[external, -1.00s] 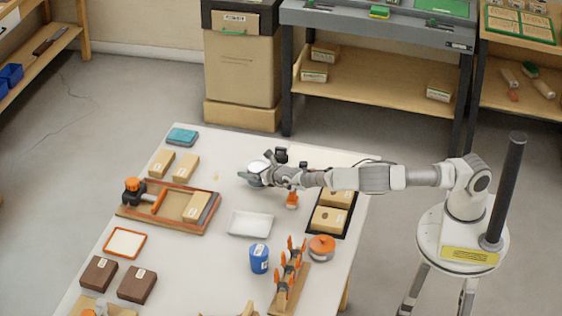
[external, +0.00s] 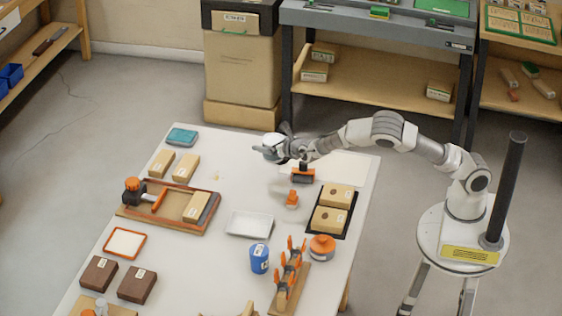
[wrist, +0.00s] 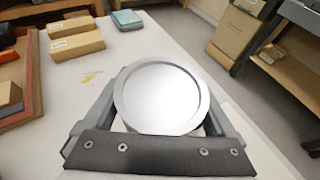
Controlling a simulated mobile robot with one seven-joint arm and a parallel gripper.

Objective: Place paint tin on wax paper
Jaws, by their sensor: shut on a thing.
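The paint tin, with a round silver lid (wrist: 161,95), sits between the fingers of my gripper (wrist: 160,100) in the wrist view. The gripper is shut on it. In the external view my gripper (external: 270,149) holds the tin above the far part of the white table, and the arm's end partly hides the tin. The wax paper looks to be the flat pale sheet (external: 345,167) at the table's far right, just right of my gripper. The tin appears left of the sheet, off the table surface; its exact height is hard to tell.
A black-and-orange tool (external: 303,174) and a small orange piece (external: 292,199) stand near the sheet's front left. A black tray (external: 353,222) holds two tan boxes. A teal box (external: 182,136) and tan blocks (external: 186,167) lie left. A white tray (external: 250,223) sits mid-table.

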